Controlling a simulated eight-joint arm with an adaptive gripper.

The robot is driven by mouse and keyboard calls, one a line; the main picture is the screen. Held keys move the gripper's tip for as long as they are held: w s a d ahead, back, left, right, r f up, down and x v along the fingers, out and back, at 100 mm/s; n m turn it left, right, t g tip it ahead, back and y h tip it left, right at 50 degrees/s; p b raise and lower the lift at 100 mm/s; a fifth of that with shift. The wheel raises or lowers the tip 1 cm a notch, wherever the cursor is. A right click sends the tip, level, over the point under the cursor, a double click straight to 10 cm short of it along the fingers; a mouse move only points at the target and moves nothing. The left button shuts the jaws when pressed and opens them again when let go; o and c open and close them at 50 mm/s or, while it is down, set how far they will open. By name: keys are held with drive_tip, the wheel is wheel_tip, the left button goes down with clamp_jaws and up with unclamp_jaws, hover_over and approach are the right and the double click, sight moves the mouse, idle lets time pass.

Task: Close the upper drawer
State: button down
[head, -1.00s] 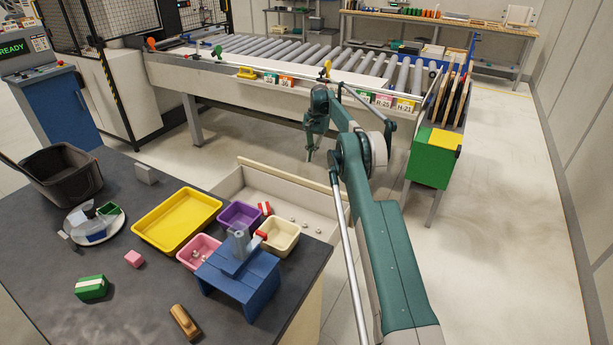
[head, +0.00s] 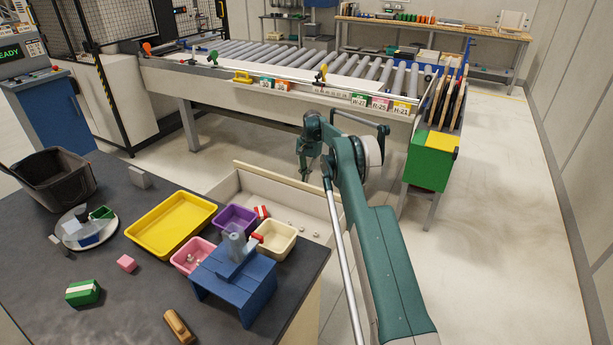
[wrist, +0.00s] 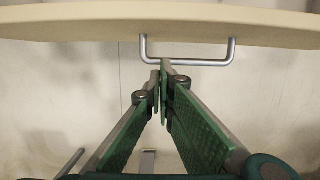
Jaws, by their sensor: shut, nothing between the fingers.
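The upper drawer (head: 272,190) is a pale, open drawer that sticks out from the far side of the dark-topped bench, with a few small items inside. Its front panel (wrist: 60,25) crosses the top of the wrist view and carries a grey bar handle (wrist: 187,62). My gripper (head: 304,179) is at the outer side of the drawer front in the head view. In the wrist view its green fingers (wrist: 162,75) are shut and empty, with the tips beside the handle. I cannot tell whether they touch it.
The bench top (head: 130,290) holds a yellow tray (head: 174,222), small bins, a blue stand (head: 235,280) and a black bin (head: 55,180). A roller conveyor (head: 300,75) stands beyond the drawer, with a green box (head: 428,165) at its right end. Open floor lies between.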

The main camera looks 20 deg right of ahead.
drive_tip(key=shift+s+a+r+b, duration=0.1)
drive_tip(key=shift+s+a+b, duration=0.25)
drive_tip(key=shift+s+a, duration=0.8)
drive_tip(key=shift+s+a, duration=0.1)
drive_tip(key=shift+s, duration=0.05)
drive_tip(key=s+a, duration=2.1)
drive_tip(key=shift+s+a, duration=0.2)
drive_tip(key=shift+s, duration=0.1)
drive_tip(key=w+d+r+p, duration=0.1)
drive_tip(key=w+d+r, duration=0.1)
drive_tip(key=r, duration=0.3)
drive_tip(key=w+d+r+p, duration=0.1)
drive_tip(key=w+d+r, duration=0.1)
drive_tip(key=r, duration=0.2)
drive_tip(key=shift+w+d+r, duration=0.25)
drive_tip(key=shift+w+r, duration=0.05)
drive_tip(key=shift+r, duration=0.1)
